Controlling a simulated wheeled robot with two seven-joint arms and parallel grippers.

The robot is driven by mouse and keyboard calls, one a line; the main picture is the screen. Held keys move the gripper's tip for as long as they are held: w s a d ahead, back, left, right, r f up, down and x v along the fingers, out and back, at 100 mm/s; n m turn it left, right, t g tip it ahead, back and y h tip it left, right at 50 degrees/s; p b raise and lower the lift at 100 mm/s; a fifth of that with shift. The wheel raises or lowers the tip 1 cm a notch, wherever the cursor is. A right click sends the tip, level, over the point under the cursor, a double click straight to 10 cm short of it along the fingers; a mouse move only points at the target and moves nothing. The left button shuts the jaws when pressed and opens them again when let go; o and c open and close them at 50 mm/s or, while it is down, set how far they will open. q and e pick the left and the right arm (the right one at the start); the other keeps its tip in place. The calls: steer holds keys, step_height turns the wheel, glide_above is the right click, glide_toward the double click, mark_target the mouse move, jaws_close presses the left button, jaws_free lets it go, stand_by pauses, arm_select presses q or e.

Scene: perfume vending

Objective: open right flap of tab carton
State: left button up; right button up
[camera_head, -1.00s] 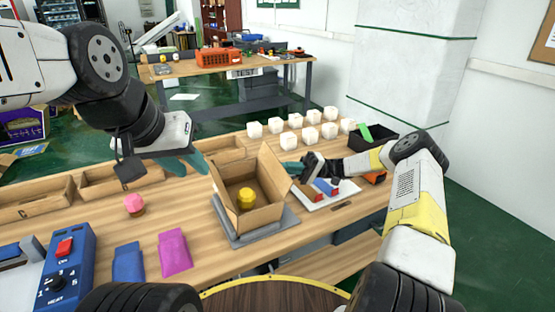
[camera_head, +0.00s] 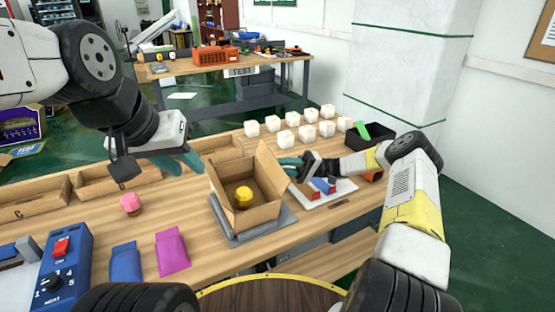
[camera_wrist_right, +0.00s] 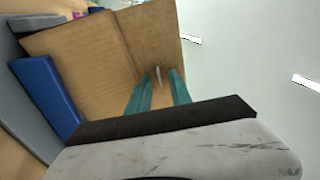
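The brown carton (camera_head: 250,220) stands open at the top on a grey plate, with a yellow round item (camera_head: 243,196) inside. Its right flap (camera_head: 271,170) stands up at a steep angle. My right gripper (camera_head: 289,163) is just right of this flap. In the right wrist view, the two teal fingers (camera_wrist_right: 160,90) are apart in front of the brown cardboard (camera_wrist_right: 150,45). A small pale slit or edge shows between them; I cannot tell whether they touch the flap. My left gripper (camera_head: 183,162) hangs left of the carton, its teal fingers apart and empty.
The grey plate (camera_head: 288,219) lies under the carton. A white tray (camera_head: 335,190) with red and blue items is at right. Several white cubes (camera_head: 285,139) stand behind. Pink (camera_head: 172,251) and blue (camera_head: 125,263) packets and a heater box (camera_head: 65,265) are at front left.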

steer(key=v, duration=0.7)
steer(key=shift+w+d, duration=0.15)
steer(key=shift+d, duration=0.15)
steer(key=shift+f, duration=0.15)
